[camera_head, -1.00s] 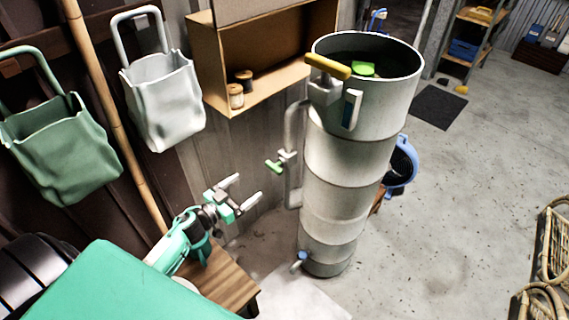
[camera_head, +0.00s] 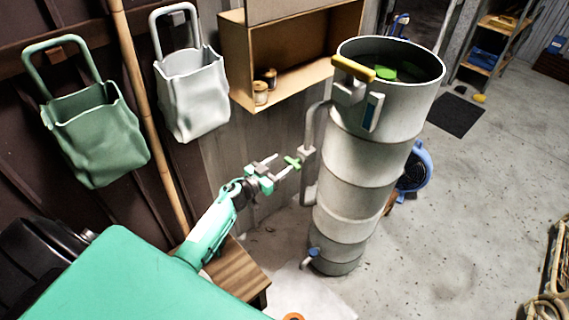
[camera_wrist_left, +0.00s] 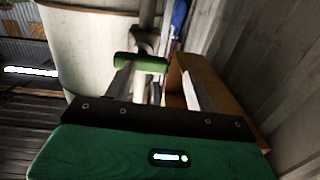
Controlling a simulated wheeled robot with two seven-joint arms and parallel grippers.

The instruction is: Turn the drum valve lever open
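A tall grey drum (camera_head: 365,180) stands upright right of centre in the head view. A pipe (camera_head: 311,130) runs down its left side and carries a valve with a small green lever (camera_head: 293,163). The lever also shows in the wrist view as a short green bar (camera_wrist_left: 140,63), just beyond the fingertips and nearer the left-hand one. My left gripper (camera_head: 277,166) is open and empty, its fingers pointing at the lever from the left. A small gap seems to remain; contact cannot be told. My right gripper is not in view.
A yellow handle (camera_head: 353,68) sits on the drum's rim, and a small blue-handled tap (camera_head: 313,252) is near its foot. A box shelf (camera_head: 236,62) hangs behind the arm. A wooden stool (camera_head: 238,275) stands below it. Green (camera_head: 95,135) and white (camera_head: 192,95) bags hang left.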

